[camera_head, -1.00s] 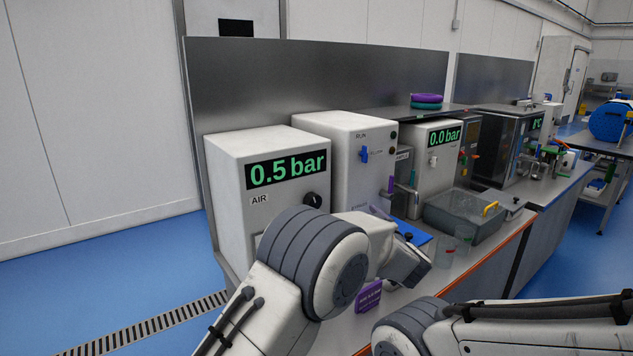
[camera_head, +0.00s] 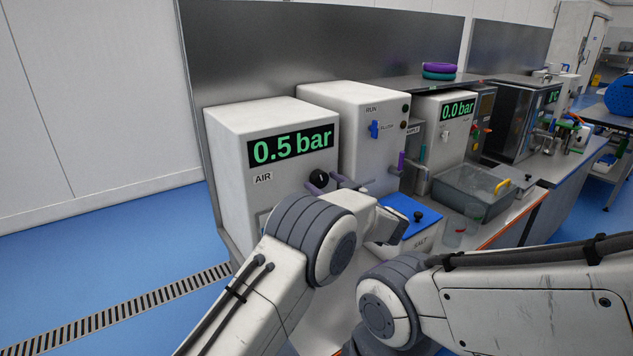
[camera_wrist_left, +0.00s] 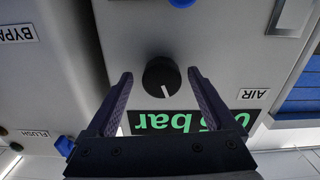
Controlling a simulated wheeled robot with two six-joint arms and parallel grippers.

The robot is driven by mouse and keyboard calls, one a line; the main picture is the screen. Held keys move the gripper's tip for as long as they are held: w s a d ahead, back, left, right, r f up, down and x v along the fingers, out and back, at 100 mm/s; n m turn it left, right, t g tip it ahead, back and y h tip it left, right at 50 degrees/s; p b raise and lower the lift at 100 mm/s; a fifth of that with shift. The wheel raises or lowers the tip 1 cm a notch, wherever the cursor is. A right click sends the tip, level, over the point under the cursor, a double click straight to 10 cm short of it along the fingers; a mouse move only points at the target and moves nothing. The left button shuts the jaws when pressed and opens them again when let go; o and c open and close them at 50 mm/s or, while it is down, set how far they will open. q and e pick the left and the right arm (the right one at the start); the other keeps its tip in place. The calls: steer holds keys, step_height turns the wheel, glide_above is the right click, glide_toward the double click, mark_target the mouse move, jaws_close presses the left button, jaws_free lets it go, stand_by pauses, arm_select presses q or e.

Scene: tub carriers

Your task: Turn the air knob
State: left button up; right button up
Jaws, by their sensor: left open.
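The air knob (camera_head: 319,178) is a round black knob on the front of a white box, beside the AIR label (camera_head: 263,178) and below a display (camera_head: 291,147) reading 0.5 bar. In the left wrist view the knob (camera_wrist_left: 161,77) shows a white pointer line, and the picture is upside down. My left gripper (camera_head: 328,184) is open at the knob. In the left wrist view its two dark fingers (camera_wrist_left: 160,76) stand one on each side of the knob, with a visible gap on both sides. My right gripper is out of view; only its arm shows.
A second white box with a blue RUN lever (camera_head: 375,129) stands to the right. A blue-topped SALT box (camera_head: 412,222) and a grey tub (camera_head: 470,187) with a yellow handle sit on the bench. Blue floor (camera_head: 110,258) is free at left.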

arm_select(q)
steer(key=shift+w+a, duration=0.15)
steer(key=shift+a, duration=0.1)
steer(key=shift+c, duration=0.3)
steer(key=c, duration=1.3)
